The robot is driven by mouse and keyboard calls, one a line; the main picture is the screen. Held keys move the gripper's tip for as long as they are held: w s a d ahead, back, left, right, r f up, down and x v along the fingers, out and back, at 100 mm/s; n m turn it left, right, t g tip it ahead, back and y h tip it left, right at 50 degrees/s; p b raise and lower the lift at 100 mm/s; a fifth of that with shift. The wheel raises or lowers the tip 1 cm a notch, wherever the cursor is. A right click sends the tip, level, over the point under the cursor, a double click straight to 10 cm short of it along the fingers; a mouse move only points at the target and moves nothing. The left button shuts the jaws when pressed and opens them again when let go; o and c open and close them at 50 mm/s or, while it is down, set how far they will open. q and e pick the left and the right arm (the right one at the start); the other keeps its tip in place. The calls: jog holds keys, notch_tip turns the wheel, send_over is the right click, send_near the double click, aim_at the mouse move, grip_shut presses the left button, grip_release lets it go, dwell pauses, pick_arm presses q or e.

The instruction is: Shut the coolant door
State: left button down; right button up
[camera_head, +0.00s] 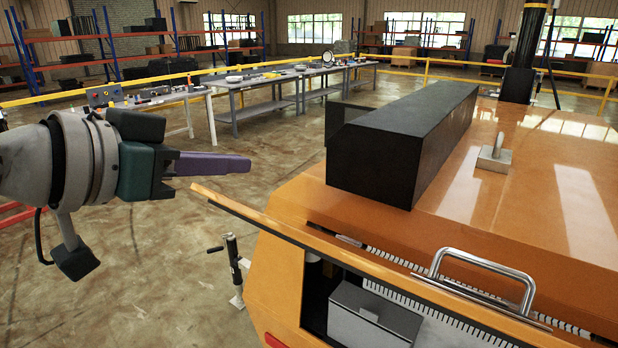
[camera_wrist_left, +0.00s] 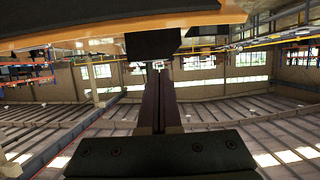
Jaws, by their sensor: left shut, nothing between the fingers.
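An orange light tower body (camera_head: 440,215) fills the right of the head view. A long, thin orange panel edge (camera_head: 300,236) runs along its near side, above an open compartment (camera_head: 318,290). A small dark panel (camera_head: 345,116) stands out beside the black box on top. No label shows, so I cannot tell which panel is the coolant door. My left gripper (camera_head: 244,163) is shut and empty, left of the tower, apart from the orange edge. Its closed fingers (camera_wrist_left: 158,75) also show in the left wrist view. My right gripper is not in view.
The long black box (camera_head: 385,165) sits on the tower's top. A silver handle (camera_head: 480,262) and a metal latch (camera_head: 493,153) stick up from it. A grey box (camera_head: 362,315) shows inside the compartment. Workbenches (camera_head: 250,85) stand behind. The floor left of the tower is mostly clear.

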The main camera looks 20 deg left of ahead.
aim_at(242, 212)
pick_arm(q)
jog(key=p+x, duration=0.1)
jog(key=x, duration=0.3)
jog(key=shift+w+d, duration=0.1)
jog(key=shift+w, duration=0.05)
jog(key=s+f, duration=0.1)
jog(key=s+a+f+p, duration=0.1)
jog(key=shift+s+f, duration=0.15)
jog(key=shift+f, duration=0.1)
jog(key=shift+s+f, duration=0.2)
jog(key=shift+f, duration=0.15)
